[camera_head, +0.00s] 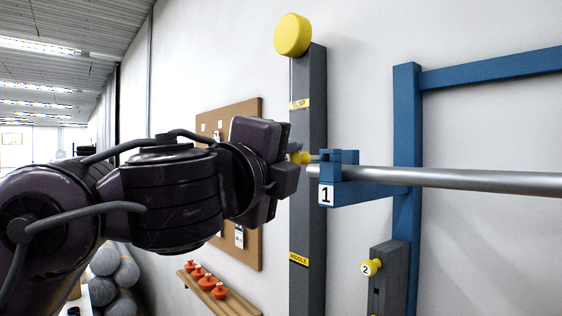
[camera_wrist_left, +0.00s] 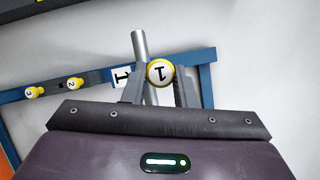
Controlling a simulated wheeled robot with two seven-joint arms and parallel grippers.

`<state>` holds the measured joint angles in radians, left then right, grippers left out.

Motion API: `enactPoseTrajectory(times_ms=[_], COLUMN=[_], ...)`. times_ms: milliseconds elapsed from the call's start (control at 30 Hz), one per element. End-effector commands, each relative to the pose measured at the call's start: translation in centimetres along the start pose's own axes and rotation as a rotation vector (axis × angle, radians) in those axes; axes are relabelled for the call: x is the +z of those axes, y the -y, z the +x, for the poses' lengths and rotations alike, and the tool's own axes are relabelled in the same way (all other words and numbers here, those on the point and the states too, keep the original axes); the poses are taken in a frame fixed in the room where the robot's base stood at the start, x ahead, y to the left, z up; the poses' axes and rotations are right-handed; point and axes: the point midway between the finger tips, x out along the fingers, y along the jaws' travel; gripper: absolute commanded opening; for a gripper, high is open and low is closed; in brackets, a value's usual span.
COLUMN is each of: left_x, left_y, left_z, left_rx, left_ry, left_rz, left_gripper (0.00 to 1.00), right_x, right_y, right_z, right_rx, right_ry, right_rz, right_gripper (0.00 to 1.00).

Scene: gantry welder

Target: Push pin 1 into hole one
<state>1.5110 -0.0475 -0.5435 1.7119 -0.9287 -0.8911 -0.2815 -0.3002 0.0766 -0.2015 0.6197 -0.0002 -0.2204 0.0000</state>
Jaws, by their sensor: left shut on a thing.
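Pin 1, with a yellow knob (camera_head: 301,158), is held between the fingers of my left gripper (camera_head: 292,160). In the left wrist view its round face marked 1 (camera_wrist_left: 161,73) shows between the two fingertips (camera_wrist_left: 160,85). The left gripper is shut on it. A blue bracket (camera_head: 345,190) with a white label 1 (camera_head: 326,195) is just right of the knob in the head view. A steel bar (camera_head: 455,178) rests at this bracket. Hole one itself is hidden, and I cannot tell how far the pin is in it. The right gripper is not in view.
A grey post (camera_head: 308,215) with a yellow cap stands behind the gripper. A blue frame (camera_head: 407,140) stands to the right. Yellow pin 2 (camera_head: 372,267) sits in a grey block below; pin 3 (camera_wrist_left: 32,93) shows in the wrist view. Orange-red items (camera_head: 208,282) line a low shelf.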

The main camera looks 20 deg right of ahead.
Motion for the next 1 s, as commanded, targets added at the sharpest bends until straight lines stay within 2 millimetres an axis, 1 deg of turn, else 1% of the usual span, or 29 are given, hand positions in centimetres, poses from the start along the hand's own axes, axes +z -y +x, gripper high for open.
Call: enactPoseTrajectory(times_ms=[1000], left_x=[-1.1], left_y=[-0.1], left_z=[2.9], left_rx=[0.003], left_ry=[0.003], left_rz=[-0.002], left_gripper=[0.0], right_x=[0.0], right_y=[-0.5], right_z=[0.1], right_rx=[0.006], right_ry=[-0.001], right_rz=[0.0], right_gripper=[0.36])
